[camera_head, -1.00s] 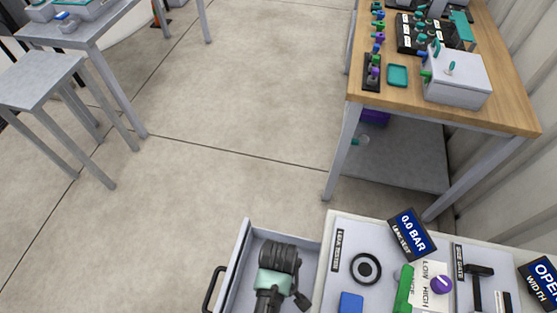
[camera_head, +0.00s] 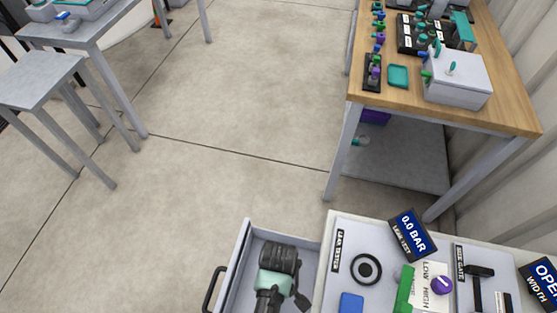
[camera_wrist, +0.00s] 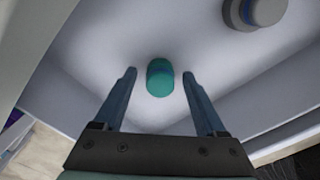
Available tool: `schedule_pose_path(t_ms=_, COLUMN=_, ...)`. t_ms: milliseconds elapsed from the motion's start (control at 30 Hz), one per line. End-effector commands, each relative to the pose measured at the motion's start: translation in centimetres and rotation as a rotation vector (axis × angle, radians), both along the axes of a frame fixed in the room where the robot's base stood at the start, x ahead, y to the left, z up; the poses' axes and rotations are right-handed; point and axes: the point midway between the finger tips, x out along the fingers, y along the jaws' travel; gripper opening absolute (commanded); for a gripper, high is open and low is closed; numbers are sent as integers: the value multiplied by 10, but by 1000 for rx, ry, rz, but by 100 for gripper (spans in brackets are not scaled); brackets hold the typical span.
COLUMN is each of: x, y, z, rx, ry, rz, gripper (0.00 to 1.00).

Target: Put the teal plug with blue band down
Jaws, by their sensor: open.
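The teal plug (camera_wrist: 160,78) lies on the grey floor of a drawer in the wrist view. A faint darker blue band shows on it. My gripper (camera_wrist: 160,73) is open, with one finger on each side of the plug and a visible gap on both sides. In the head view my arm reaches down into the open drawer (camera_head: 243,262) at the bottom; the plug and my fingertips are hidden there.
A grey round piece with a blue band (camera_wrist: 254,12) is in the drawer at upper right of the wrist view. Drawer walls are close around. The bench with the leak tester (camera_head: 385,230) adjoins the drawer on the right. A wooden table (camera_head: 415,100) stands behind.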

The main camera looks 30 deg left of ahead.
Motion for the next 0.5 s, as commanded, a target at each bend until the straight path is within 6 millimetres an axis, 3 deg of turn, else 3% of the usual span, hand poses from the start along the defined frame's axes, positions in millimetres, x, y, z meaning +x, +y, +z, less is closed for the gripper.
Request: schedule_pose_path(t_ms=500, x=1, y=0, z=100, rx=1, ry=-3, rz=1, gripper=73)
